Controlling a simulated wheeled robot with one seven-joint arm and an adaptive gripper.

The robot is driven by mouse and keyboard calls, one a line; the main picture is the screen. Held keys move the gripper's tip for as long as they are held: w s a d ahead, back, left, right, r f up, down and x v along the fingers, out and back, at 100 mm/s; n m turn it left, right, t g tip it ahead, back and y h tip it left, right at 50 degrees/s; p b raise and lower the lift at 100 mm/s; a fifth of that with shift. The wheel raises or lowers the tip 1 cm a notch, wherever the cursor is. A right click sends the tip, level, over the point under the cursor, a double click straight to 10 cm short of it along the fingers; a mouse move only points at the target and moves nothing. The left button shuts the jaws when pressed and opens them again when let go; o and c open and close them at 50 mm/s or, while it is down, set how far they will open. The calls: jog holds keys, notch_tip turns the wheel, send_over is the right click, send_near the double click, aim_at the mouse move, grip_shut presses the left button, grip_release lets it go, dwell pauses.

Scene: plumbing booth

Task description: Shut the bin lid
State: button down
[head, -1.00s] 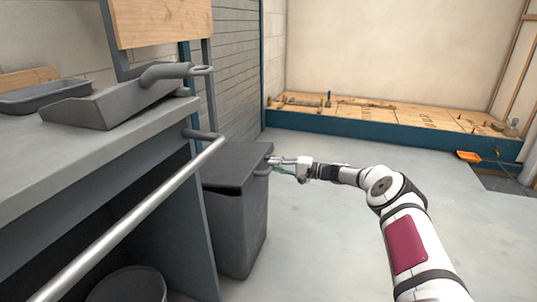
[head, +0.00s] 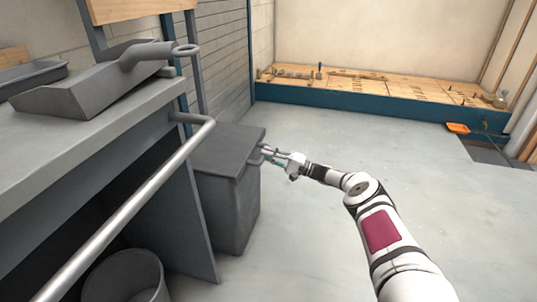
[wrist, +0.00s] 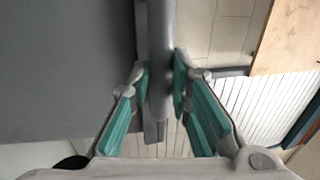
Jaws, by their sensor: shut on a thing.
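The dark grey bin (head: 224,212) stands on the floor beside the bench end. Its flat lid (head: 228,148) lies over the bin top and looks close to level; I cannot tell whether a small gap remains under it. My gripper (head: 267,155) is at the lid's right edge. In the wrist view my gripper (wrist: 161,82) has its teal-padded fingers on both sides of a grey handle bar (wrist: 160,45), shut on it. The lid's dark surface (wrist: 65,70) fills the left of that view. The bin's inside is hidden.
A bench (head: 110,125) with a dustpan-like scoop (head: 100,82) and a metal rail (head: 130,215) is at the left. A round bucket (head: 125,277) stands below. A low wooden platform (head: 380,90) is at the back. The floor to the right is open.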

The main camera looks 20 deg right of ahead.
jog(key=f, duration=0.1)
jog(key=a+f, duration=0.1)
jog(key=shift+s+f+h, duration=0.2)
jog(key=shift+f+h, duration=0.1)
jog(key=shift+f, duration=0.05)
jog(key=c, duration=1.5)
grip_release()
jog(key=shift+w+f, duration=0.1)
jog(key=shift+f, duration=0.1)
jog(key=shift+d+r, duration=0.1)
jog(key=shift+d, duration=0.05)
jog(key=v, duration=1.2)
jog(key=shift+w+d+r, duration=0.2)
jog(key=shift+r, duration=0.25)
